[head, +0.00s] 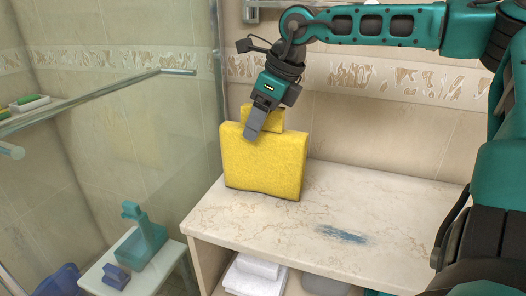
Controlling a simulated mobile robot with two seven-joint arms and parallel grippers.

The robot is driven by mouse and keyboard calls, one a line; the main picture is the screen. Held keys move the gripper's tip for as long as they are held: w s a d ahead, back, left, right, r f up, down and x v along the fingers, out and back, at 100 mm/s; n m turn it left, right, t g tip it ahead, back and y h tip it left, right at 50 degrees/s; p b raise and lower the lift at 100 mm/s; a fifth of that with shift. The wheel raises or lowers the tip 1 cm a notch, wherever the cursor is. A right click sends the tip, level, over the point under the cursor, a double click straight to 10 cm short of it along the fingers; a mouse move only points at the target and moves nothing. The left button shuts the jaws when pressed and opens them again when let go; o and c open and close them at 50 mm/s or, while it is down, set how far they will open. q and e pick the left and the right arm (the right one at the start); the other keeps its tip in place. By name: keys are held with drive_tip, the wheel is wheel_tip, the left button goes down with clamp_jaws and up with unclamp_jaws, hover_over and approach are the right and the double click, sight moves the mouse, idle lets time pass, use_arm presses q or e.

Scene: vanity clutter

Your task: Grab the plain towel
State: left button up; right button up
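A plain yellow towel-like piece (262,168) stands upright on the marble counter, near its left end. A smaller yellow part (270,116) rises behind its top edge. My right gripper (251,134) points down at the top of the yellow piece, its grey finger overlapping the upper front face. The other finger is not clearly seen, so I cannot tell whether it grips. My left gripper is not in view.
The marble counter (390,205) is mostly bare, with a blue smear-like patch (341,234) on it. Folded white cloths (255,272) lie on the shelf below. A glass panel (195,130) stands left, with a stool (160,272) and a teal object (142,240) beyond.

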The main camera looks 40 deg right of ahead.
clamp_jaws()
idle(0.3)
